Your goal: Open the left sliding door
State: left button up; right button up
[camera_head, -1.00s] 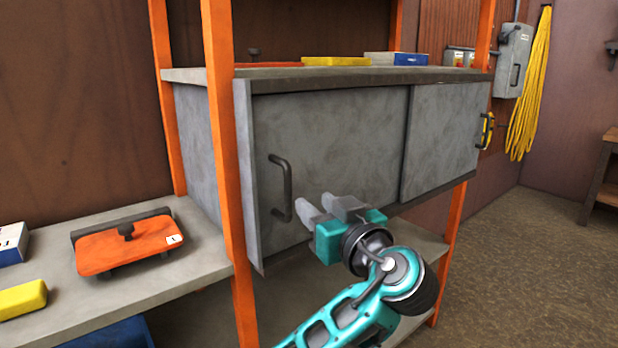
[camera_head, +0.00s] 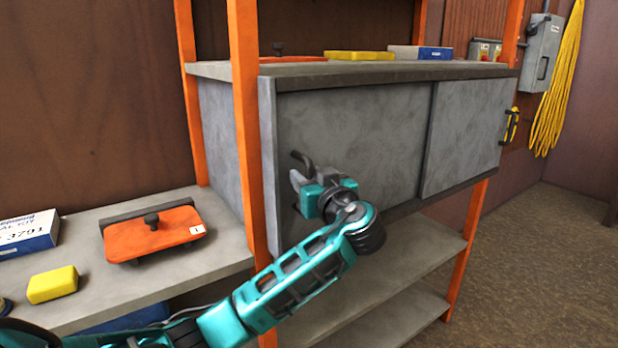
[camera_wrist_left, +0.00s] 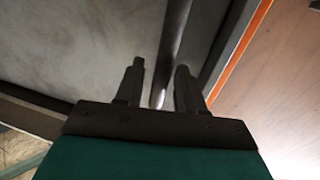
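The left sliding door (camera_head: 350,135) is a grey panel on the left half of the cabinet. It stands closed, its left edge against the frame. Its dark bar handle (camera_head: 301,158) is near that edge, mostly hidden behind my left gripper (camera_head: 298,186). In the left wrist view, the handle (camera_wrist_left: 173,45) runs down between the two separated fingers of the left gripper (camera_wrist_left: 160,72), with gaps visible on both sides. The fingers are open and I cannot see them pressing on the bar. My right gripper is out of view.
The right sliding door (camera_head: 468,132) is closed beside it. An orange post (camera_head: 246,120) stands just left of the door, close to my left arm. A lower shelf (camera_head: 90,235) at left holds an orange tool (camera_head: 152,233) and a yellow block (camera_head: 52,284).

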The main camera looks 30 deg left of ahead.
pick_arm(q)
grip_shut()
dwell(0.6)
